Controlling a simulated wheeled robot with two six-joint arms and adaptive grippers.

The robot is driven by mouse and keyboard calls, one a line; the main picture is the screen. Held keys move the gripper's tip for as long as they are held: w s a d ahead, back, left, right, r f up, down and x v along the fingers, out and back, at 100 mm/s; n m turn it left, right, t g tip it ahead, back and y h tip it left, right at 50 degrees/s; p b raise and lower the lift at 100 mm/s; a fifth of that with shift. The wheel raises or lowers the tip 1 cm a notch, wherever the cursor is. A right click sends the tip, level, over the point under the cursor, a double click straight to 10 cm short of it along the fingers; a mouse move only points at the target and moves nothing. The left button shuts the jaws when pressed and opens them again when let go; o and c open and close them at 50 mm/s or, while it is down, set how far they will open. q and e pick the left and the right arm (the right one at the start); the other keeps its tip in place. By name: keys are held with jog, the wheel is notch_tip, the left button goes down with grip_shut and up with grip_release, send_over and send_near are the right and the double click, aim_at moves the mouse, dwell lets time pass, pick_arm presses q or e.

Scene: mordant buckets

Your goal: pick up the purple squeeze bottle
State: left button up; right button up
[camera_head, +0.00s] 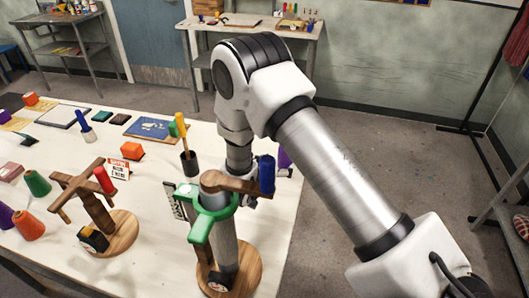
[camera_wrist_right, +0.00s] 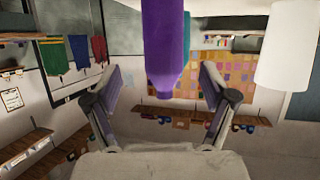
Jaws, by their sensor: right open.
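The purple squeeze bottle (camera_wrist_right: 163,40) is large in the right wrist view, at the top centre. It lines up with the gap between the fingers of my right gripper (camera_wrist_right: 161,75), with a visible gap on each side. The gripper is open and nothing is clamped in it. I cannot tell how deep the bottle sits between the fingers. In the head view a small purple patch (camera_head: 284,158), probably this bottle, shows behind a blue cylinder (camera_head: 266,175). My right fingers are hard to make out there, near the wooden stand. My left gripper is not in view.
A wooden stand (camera_head: 238,184) with a green piece (camera_head: 207,212) is close to my right arm. A white cylinder (camera_wrist_right: 288,45) is right of the bottle in the wrist view.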

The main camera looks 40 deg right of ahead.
jog(key=shift+w+d+f+b, duration=0.25)
jog(key=shift+w+f+b, duration=0.1)
jog(key=shift+w+b, duration=0.2)
jog(key=x, duration=0.2)
jog(key=b+x, duration=0.1)
jog(key=x, duration=0.1)
jog(key=b+x, duration=0.1)
jog(key=x, duration=0.1)
jog(key=shift+s+d+r, duration=0.15)
jog(key=shift+s, duration=0.1)
jog(key=shift+w+d, duration=0.15)
jog(key=shift+w, duration=0.25)
jog(key=shift+s+r, duration=0.1)
jog(key=shift+s, duration=0.05)
jog(key=c, duration=0.4)
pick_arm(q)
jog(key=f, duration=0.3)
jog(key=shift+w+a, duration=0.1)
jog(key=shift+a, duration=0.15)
pick_arm(e)
jog(key=c, duration=1)
